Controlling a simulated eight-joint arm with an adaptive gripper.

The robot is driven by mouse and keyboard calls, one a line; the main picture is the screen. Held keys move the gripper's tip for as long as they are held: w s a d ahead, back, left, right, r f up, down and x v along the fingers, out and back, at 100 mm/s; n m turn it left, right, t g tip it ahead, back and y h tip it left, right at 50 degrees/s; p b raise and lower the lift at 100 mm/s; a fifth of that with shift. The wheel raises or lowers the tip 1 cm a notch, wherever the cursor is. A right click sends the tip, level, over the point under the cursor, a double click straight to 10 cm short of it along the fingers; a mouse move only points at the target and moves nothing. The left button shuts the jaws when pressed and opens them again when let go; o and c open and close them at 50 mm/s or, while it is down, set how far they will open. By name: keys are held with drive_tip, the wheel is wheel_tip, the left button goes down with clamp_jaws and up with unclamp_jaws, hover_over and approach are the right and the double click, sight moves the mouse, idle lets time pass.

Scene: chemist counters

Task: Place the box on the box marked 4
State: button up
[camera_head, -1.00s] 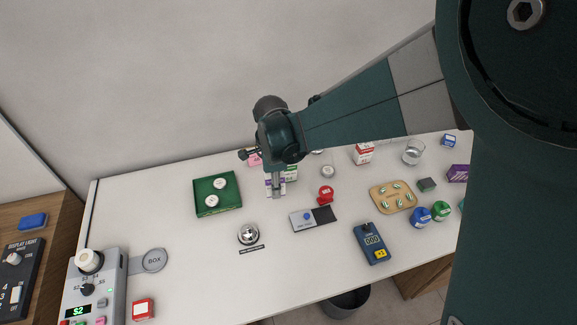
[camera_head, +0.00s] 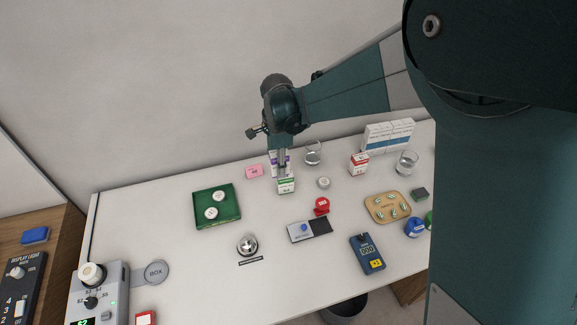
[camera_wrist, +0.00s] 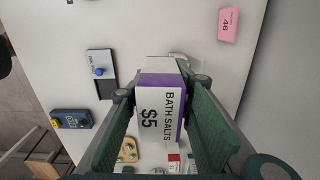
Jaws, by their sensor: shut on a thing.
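My gripper (camera_head: 282,163) is shut on a white and purple box. In the wrist view the box (camera_wrist: 160,115) sits between the two fingers and reads "BATH SALTS $5". In the head view the fingers partly cover it. A green and white box (camera_head: 286,186) stands on the counter just in front of and below the held box. I cannot tell whether they touch. Its small print is unreadable, so I cannot tell which box is marked 4.
A pink block (camera_head: 254,171) lies left of the gripper, marked 46 in the wrist view. A glass (camera_head: 313,154) and a red and white box (camera_head: 359,164) stand to the right, with white boxes (camera_head: 388,137) behind. A green tray (camera_head: 232,217) lies left.

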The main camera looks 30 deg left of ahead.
wheel_tip(320, 180, up, 4)
drive_tip(key=p, duration=0.2)
hover_over(285, 182)
drive_tip(key=w, duration=0.2)
drive_tip(key=shift+a+f, duration=0.15)
drive_tip(key=shift+a, duration=0.3)
drive_tip(key=shift+f, duration=3.15)
drive_tip(key=shift+f, duration=1.85)
drive_tip(key=shift+f, duration=0.2)
drive_tip(key=o, duration=0.9)
drive_tip(key=shift+r, duration=0.25)
